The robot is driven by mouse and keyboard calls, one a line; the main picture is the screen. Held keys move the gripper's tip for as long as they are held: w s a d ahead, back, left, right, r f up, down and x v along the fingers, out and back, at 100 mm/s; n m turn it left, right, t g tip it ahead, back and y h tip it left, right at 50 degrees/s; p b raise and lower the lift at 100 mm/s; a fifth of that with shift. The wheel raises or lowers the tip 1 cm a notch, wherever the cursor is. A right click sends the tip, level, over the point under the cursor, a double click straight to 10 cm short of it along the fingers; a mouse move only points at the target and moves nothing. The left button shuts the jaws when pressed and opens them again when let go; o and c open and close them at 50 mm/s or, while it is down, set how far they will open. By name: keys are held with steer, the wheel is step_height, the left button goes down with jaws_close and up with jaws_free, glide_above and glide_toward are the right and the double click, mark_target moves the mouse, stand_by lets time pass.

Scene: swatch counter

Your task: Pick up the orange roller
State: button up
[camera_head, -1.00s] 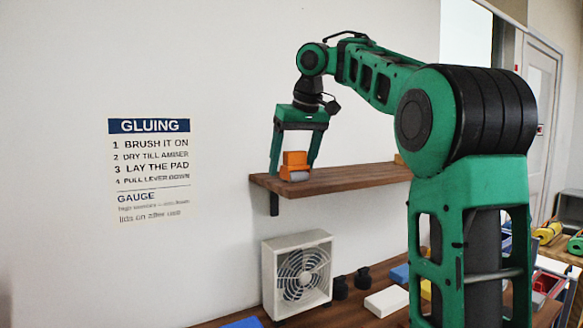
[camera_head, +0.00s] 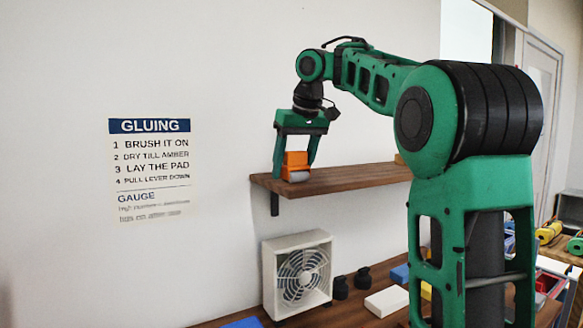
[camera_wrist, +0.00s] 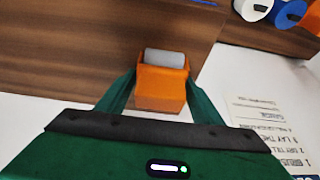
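The orange roller (camera_head: 295,160) is a blocky orange piece with a grey cylinder at its end. It sits on the wooden wall shelf (camera_head: 345,179), near the left end. My gripper (camera_head: 294,166) points down over it, with one green finger on each side. In the wrist view the roller (camera_wrist: 162,85) lies between the fingertips (camera_wrist: 162,82), which appear to press against its sides. The roller shows no clear gap above the shelf.
A white fan (camera_head: 297,275) stands on the counter below the shelf, with dark weights (camera_head: 351,282) and a white block (camera_head: 386,301) beside it. A gluing sign (camera_head: 149,165) hangs on the wall to the left. White and blue rolls (camera_wrist: 288,13) show at the wrist view's top right.

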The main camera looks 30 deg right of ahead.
steer(key=c, duration=0.7)
steer(key=shift+c, duration=0.2)
steer(key=shift+a+r, duration=0.1)
steer(key=shift+r, duration=0.4)
steer(key=shift+w+r, duration=0.1)
steer(key=shift+r, duration=1.25)
steer(key=s+a+r, duration=0.7)
steer(key=a, duration=0.1)
steer(key=shift+s+a+r, duration=0.15)
steer(key=shift+a+r, duration=0.15)
